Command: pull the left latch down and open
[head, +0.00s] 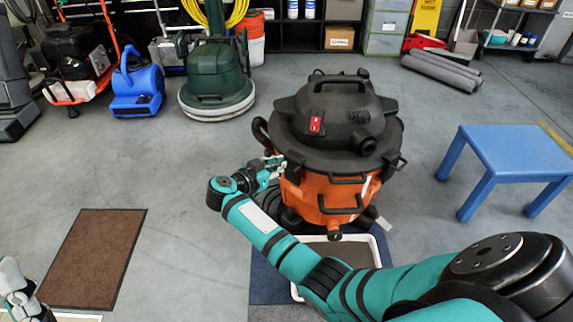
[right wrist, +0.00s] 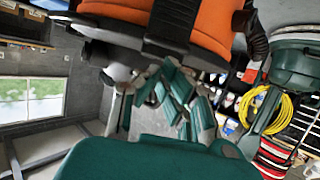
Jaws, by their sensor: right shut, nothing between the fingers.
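The orange and black shop vacuum (head: 322,188) stands upright in the middle of the head view. Its left latch, a dark piece (head: 296,164), sits on the left side where the black lid meets the orange drum. My right gripper (head: 277,163) is at that side, close by the latch; contact cannot be told. In the right wrist view the fingers (right wrist: 172,98) are shut and empty, below a dark latch piece (right wrist: 168,28) on the orange drum (right wrist: 205,20). My left gripper (head: 18,292) shows only partly at the bottom left of the head view.
A white-rimmed tray (head: 383,254) lies in front of the vacuum. A blue table (head: 515,150) stands right, a brown mat (head: 95,258) lies left. A green floor machine (head: 216,80) and blue blower (head: 136,88) stand behind. Floor between mat and vacuum is clear.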

